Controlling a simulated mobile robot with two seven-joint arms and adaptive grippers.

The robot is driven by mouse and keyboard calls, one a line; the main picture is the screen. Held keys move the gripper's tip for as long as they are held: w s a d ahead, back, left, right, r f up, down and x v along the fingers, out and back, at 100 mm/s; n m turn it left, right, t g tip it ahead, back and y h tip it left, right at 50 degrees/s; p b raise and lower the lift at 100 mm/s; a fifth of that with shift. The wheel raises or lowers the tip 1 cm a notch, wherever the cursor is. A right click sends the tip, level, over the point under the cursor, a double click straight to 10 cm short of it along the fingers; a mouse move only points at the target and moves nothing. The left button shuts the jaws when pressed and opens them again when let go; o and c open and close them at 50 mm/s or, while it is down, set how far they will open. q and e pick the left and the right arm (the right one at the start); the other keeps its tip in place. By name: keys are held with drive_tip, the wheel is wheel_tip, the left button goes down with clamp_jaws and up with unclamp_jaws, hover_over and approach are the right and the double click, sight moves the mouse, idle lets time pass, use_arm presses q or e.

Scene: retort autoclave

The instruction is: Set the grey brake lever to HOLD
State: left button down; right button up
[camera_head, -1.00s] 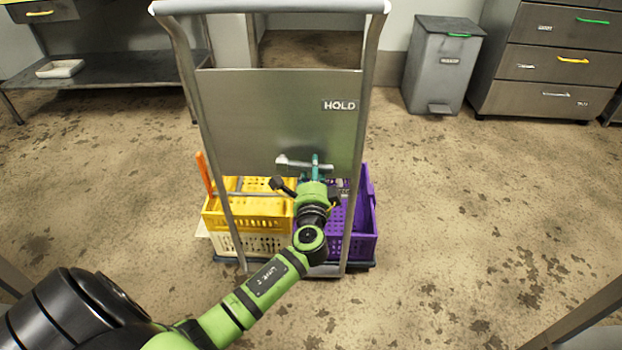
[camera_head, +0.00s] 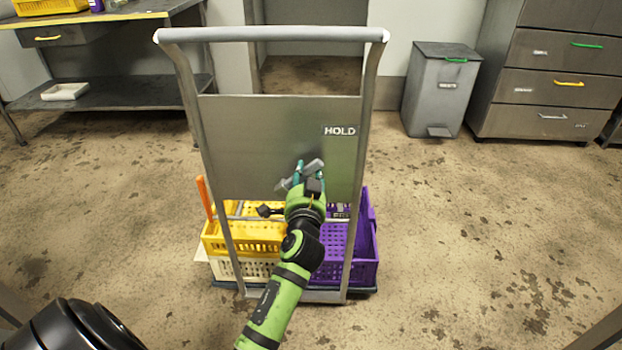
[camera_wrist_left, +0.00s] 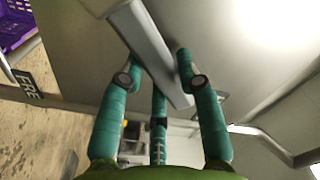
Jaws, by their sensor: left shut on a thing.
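The grey brake lever (camera_head: 309,170) is on the metal back panel of the trolley, below and left of the HOLD label (camera_head: 340,131). It is tilted, its right end higher than its left in the head view. My left gripper (camera_head: 303,178) is shut on the lever, its teal fingers on both sides of it. In the left wrist view the lever (camera_wrist_left: 150,50) runs slantwise between the fingers (camera_wrist_left: 158,75). A second label (camera_wrist_left: 27,85) ending in "RE" shows there at the left; the wrist hides part of this area in the head view. My right gripper is not in view.
The trolley's push handle (camera_head: 270,34) rises above the panel. Behind the panel are a yellow crate (camera_head: 240,236), a cream crate below it and a purple crate (camera_head: 362,268). A grey bin (camera_head: 440,90) and drawers stand back right. The surrounding floor is clear.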

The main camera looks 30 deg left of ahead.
use_arm(q)
drive_tip(key=shift+s+a+r+n, duration=0.15)
drive_tip(key=shift+r+n, duration=0.15)
drive_tip(key=shift+n, duration=0.2)
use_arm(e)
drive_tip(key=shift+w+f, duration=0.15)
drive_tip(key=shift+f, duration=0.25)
use_arm(q)
drive_tip(key=shift+r, duration=0.1)
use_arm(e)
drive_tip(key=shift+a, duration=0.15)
use_arm(q)
drive_tip(key=c, duration=0.8)
unclamp_jaws()
drive_tip(key=shift+a, duration=0.1)
drive_tip(key=shift+c, duration=0.2)
drive_tip(key=shift+s, duration=0.15)
drive_tip(key=v, duration=0.7)
